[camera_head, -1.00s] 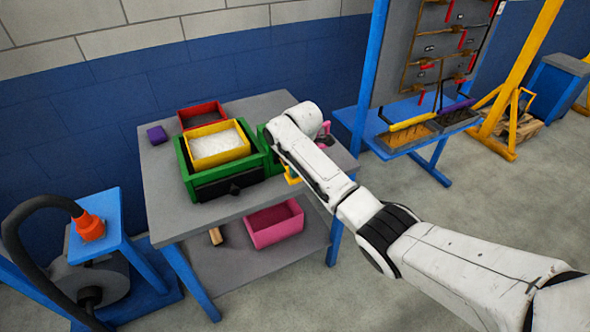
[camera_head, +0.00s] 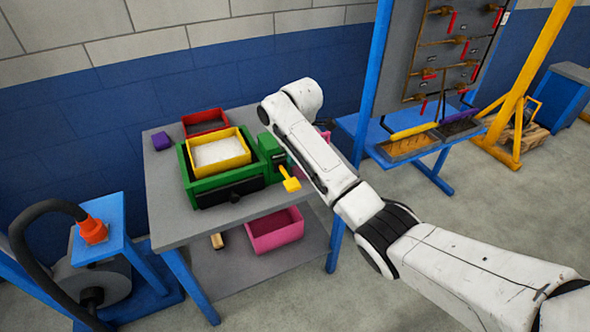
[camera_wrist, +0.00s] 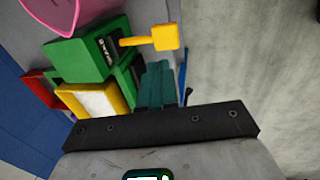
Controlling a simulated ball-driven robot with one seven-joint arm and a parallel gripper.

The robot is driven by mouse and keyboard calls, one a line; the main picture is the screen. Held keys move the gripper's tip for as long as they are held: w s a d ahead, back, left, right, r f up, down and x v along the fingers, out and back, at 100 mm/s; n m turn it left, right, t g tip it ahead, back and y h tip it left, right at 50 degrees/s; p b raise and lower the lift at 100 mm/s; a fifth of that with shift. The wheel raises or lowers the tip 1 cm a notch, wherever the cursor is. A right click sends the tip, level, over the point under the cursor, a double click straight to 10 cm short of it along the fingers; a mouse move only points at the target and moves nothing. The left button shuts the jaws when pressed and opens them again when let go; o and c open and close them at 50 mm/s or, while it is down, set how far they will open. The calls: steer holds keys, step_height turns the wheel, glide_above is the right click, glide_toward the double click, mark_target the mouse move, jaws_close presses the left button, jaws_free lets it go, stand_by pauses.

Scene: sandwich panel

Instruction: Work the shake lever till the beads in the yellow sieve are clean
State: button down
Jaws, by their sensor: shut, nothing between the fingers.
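The yellow sieve (camera_head: 229,164) sits in the top of the green shaker box (camera_head: 222,184) and holds pale whitish beads (camera_head: 215,151). The sieve also shows in the wrist view (camera_wrist: 78,103). The shake lever (camera_head: 289,183) is a yellow bar with a square paddle on the box's right side. In the wrist view the lever (camera_wrist: 166,37) points across just beyond my fingertips. My gripper (camera_wrist: 158,66) is shut and empty, with a visible gap to the paddle. In the head view my arm hides the gripper.
A red bin (camera_head: 188,129) stands behind the sieve, with a purple block (camera_head: 162,141) to its left. A pink object (camera_wrist: 75,12) lies beyond the box. A pink bin (camera_head: 276,238) and a wooden block (camera_head: 217,241) are on the lower shelf. The table's front left is clear.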

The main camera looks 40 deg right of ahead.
steer(key=shift+w+d+v, duration=0.1)
steer(key=shift+v, duration=0.95)
steer(key=shift+w+d+v, duration=0.1)
steer(key=shift+w+v, duration=0.05)
steer(key=shift+v, duration=0.95)
steer(key=s+a+f+m+y+b, duration=0.15)
steer(key=s+a+f+m, duration=0.45)
steer(key=s+a+f, duration=0.85)
steer(key=s+f+m, duration=0.2)
steer(key=s+m, duration=0.2)
steer(key=s, duration=0.8)
steer(key=s+f+m+g+h, duration=0.1)
steer(key=s+m, duration=0.4)
steer(key=s, duration=0.8)
steer(key=shift+s+a+f+m, duration=0.2)
steer(key=shift+f+m, duration=0.1)
steer(key=shift+f, duration=0.2)
steer(key=c, duration=1.8)
jaws_free()
steer(key=shift+w, duration=0.1)
